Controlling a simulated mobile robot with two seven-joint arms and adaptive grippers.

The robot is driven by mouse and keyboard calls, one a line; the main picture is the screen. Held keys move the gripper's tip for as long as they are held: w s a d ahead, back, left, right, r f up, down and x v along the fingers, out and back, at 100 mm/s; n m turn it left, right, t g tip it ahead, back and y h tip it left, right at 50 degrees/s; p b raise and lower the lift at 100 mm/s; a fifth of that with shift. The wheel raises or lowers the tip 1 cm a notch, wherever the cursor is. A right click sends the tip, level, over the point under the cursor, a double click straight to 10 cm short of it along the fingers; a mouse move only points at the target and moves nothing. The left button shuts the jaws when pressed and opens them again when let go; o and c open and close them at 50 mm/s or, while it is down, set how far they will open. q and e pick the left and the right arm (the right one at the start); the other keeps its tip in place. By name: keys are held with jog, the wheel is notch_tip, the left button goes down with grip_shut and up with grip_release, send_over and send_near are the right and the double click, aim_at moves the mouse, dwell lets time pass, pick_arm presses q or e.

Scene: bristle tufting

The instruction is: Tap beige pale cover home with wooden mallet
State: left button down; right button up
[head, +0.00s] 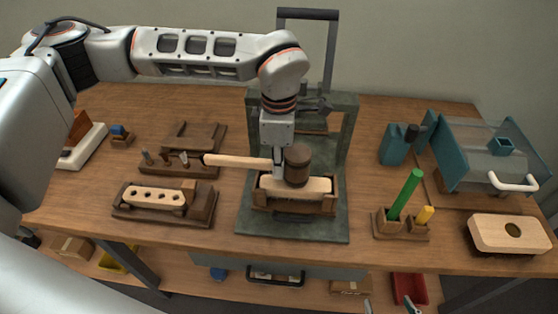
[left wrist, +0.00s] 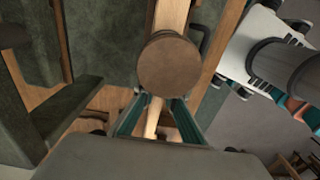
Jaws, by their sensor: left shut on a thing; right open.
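My left gripper (head: 279,168) is shut on the handle of the wooden mallet (head: 238,161), close to its brown head. The handle points left in the head view. The mallet's round head face (left wrist: 170,65) fills the middle of the left wrist view, between and beyond the fingers (left wrist: 157,118). The beige pale cover (head: 312,185) lies in a wooden cradle (head: 328,204) on the green-grey press base, directly below the mallet head. Whether head and cover touch, I cannot tell. The mallet partly hides the cover. My right gripper (head: 390,306) is open at the bottom edge, only its tips showing.
The press frame (head: 347,125) stands behind the cradle. A drilled beige block (head: 155,196) sits in a holder at left, near a tool rack (head: 165,168). Green and yellow pegs (head: 405,195) stand at right, before a teal clear-lidded box (head: 480,150). A holed block (head: 510,234) lies front right.

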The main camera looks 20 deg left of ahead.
pick_arm(q)
jog(key=shift+f, duration=0.85)
jog(key=shift+r, duration=0.15)
pick_arm(e)
jog(key=shift+s+f, duration=0.15)
jog(key=shift+f, duration=0.45)
pick_arm(q)
jog(key=shift+r+p, duration=0.3)
jog(key=shift+r, duration=0.25)
jog(key=shift+r+p, duration=1.1)
jog(key=shift+r, duration=0.7)
pick_arm(e)
jog(key=r, duration=0.2)
jog(key=w+r, duration=0.1)
jog(key=r, duration=0.1)
pick_arm(q)
jog(key=shift+f, duration=0.1)
pick_arm(e)
jog(key=shift+s+f, duration=0.1)
jog(key=shift+f, duration=0.05)
